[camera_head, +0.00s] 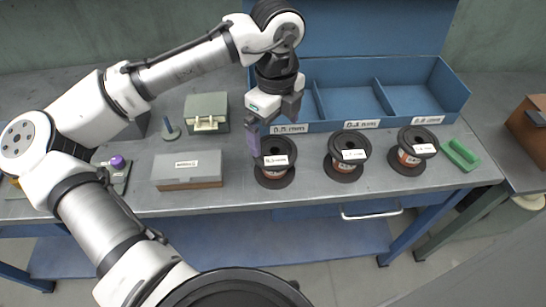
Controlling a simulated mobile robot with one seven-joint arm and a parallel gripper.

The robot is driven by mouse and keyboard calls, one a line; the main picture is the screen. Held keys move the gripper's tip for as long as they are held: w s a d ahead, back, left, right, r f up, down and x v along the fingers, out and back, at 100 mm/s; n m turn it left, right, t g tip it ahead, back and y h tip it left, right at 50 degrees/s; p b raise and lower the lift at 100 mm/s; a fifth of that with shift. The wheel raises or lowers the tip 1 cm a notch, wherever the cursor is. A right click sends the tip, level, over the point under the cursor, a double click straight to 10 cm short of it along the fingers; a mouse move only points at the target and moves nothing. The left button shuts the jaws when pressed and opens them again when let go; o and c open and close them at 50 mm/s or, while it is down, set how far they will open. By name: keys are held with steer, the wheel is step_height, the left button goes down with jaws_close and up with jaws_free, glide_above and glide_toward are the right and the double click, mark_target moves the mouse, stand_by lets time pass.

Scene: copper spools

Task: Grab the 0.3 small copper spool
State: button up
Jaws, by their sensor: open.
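Three black-flanged copper spools stand upright in a row on the grey bench. The left spool (275,175) has a white tag whose print is too small to read surely; it stands in front of the bin label that seems to read 0.3 mm. The middle spool (346,166) and the right spool (408,160) have similar tags. My gripper (273,136) points down with its fingers apart, above and just behind the left spool. Its left finger overlaps the spool's upper left edge in the picture; I cannot tell whether they touch. Nothing is between the fingers.
A blue bin (440,82) with labelled empty compartments stands behind the spools. A grey box (188,170) and a greenish case (207,112) are to the left. A green tray (461,154) lies right of the spools, and a brown box (530,125) is farther right.

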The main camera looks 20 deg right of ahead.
mark_target(275, 150)
step_height(275, 150, down, 10)
steer(key=shift+w+r+p, duration=0.1)
steer(key=shift+p, duration=0.75)
steer(key=shift+c, duration=0.4)
steer(key=c, duration=1)
steer(key=shift+c, duration=0.8)
steer(key=shift+r, duration=0.2)
